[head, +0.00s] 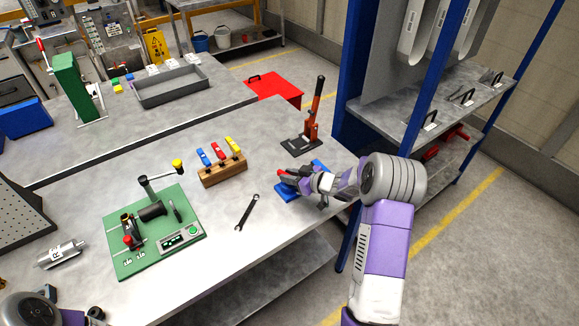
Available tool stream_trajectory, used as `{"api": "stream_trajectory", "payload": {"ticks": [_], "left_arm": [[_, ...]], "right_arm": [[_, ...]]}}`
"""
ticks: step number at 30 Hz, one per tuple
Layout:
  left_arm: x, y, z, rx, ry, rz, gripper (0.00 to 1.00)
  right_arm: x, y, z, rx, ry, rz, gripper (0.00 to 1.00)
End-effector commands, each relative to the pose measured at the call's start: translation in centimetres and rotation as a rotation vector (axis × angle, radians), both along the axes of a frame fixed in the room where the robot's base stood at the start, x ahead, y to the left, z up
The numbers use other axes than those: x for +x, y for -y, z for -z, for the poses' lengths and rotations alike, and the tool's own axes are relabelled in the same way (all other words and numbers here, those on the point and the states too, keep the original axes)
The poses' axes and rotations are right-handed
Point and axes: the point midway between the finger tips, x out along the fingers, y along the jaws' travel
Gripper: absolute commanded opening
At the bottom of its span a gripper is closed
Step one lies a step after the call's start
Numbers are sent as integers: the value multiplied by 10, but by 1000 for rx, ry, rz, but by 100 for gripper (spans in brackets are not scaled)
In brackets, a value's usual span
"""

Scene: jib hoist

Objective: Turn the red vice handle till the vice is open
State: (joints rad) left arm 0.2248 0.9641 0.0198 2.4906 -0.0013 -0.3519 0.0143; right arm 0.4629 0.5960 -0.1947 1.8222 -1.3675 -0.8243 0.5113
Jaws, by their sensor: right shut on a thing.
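The blue vice (287,192) sits near the right edge of the grey workbench. Its red handle (283,172) shows only as a small piece beside my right gripper (302,181). My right gripper reaches in from the right and is shut on the red handle; its fingers and arm hide much of the vice. The jaw gap of the vice cannot be made out. My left gripper (95,315) shows only in part at the bottom left edge, away from the vice, and its fingers are not clear.
A wrench (247,212) and a wooden block with coloured-handled tools (223,170) lie left of the vice. A green board with a crank (155,230) stands further left. An orange-handled press (311,130) is behind the vice. A blue-posted shelf (430,110) stands close at right.

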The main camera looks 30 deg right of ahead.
Motion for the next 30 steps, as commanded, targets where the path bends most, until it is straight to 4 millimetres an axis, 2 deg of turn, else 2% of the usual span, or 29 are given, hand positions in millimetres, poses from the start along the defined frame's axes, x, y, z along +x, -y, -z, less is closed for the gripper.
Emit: {"api": "stream_trajectory", "payload": {"ticks": [1, 3, 10, 18, 30], "left_arm": [[0, 0, -19, 0, 0, 0, 52], [0, 0, -30, 0, 0, 0, 52], [0, 0, -51, 0, 0, 0, 52], [0, 0, -43, 0, 0, 0, 52], [0, 0, -24, 0, -1, 0, 52]], "right_arm": [[-3, 3, 0, -2, -21, -39, 0], [-3, 3, 1, -2, -19, -104, 0], [-1, 5, 5, -6, -15, -322, 0], [1, 6, 10, -10, -13, -563, 0], [2, 6, 10, -6, -15, -763, 0]]}}
